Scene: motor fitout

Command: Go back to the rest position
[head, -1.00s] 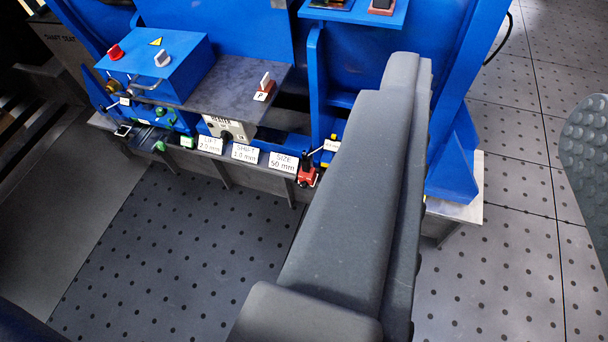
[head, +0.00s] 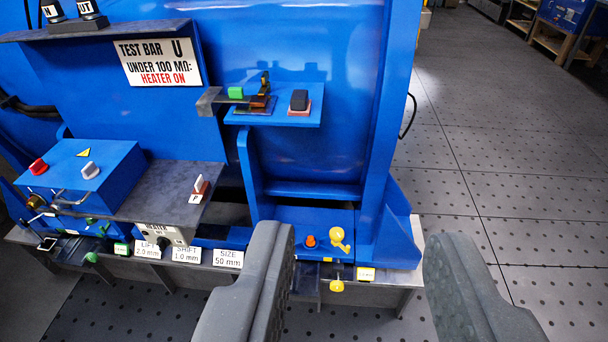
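My gripper (head: 350,262) shows at the bottom of the head view as two grey padded fingers set wide apart. The left finger stands in front of the machine's lower ledge and the right finger is over the floor at the right. Nothing is held between them; through the gap I see an orange-red knob (head: 310,241) and a yellow knob (head: 340,239) on the blue machine (head: 300,150). The fingers look apart from the machine. The fingers' lower ends run out of the picture.
A blue box (head: 105,175) with red and white knobs sits on the left. A grey plate (head: 160,190) carries a red-and-white switch (head: 199,187). A small blue shelf (head: 285,105) holds a green-tipped part and a black block. The dotted floor (head: 480,150) at right is clear.

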